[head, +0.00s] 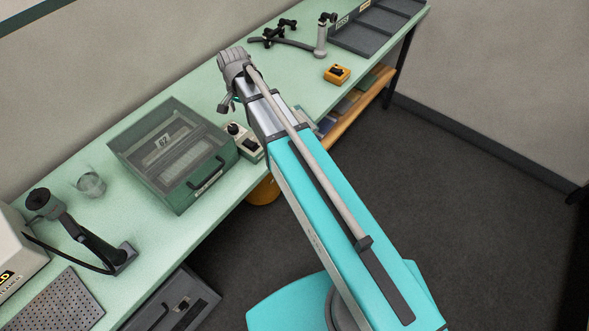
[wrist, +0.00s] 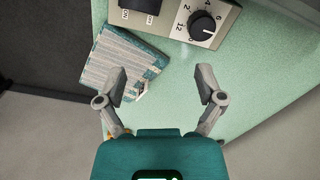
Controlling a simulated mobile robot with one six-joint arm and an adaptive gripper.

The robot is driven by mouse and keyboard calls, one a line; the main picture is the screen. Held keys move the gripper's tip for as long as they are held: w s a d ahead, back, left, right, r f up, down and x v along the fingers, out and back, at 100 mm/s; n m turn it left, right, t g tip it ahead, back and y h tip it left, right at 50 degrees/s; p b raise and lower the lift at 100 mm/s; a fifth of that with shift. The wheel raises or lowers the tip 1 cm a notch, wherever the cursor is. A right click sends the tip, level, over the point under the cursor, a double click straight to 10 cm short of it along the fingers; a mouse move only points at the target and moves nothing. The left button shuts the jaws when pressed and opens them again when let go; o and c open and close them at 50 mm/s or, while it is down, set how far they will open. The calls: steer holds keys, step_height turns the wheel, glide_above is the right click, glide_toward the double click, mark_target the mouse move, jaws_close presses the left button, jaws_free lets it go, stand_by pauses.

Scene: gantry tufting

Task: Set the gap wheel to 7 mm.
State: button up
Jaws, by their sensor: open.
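A beige control box (wrist: 170,10) is at the top of the wrist view. It carries a round black knob (wrist: 203,27) with numbers around it, 4 and 6 among them, and a dark ON/OFF switch (wrist: 138,5). A white mark shows on the knob; its exact setting is too small to read. I cannot tell whether this knob is the gap wheel; no other wheel is clear. The box also shows in the head view (head: 248,147), left of my arm. My gripper (wrist: 162,84) is open and empty, apart from the knob, its fingers spread over the bench.
A green clear-lidded case (head: 185,195) stands left of the box. A glass (head: 91,184) and a dark-handled device (head: 65,220) are further left. A striped piece (wrist: 118,68) lies by the left finger.

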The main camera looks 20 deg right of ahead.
steer(key=s+d+f+n+b, duration=0.7)
steer(key=s+d+f+b, duration=0.5)
steer(key=s+f+b, duration=0.1)
steer(key=shift+s+d+f, duration=0.15)
steer(key=shift+s+f, duration=0.3)
steer(key=shift+s, duration=0.95)
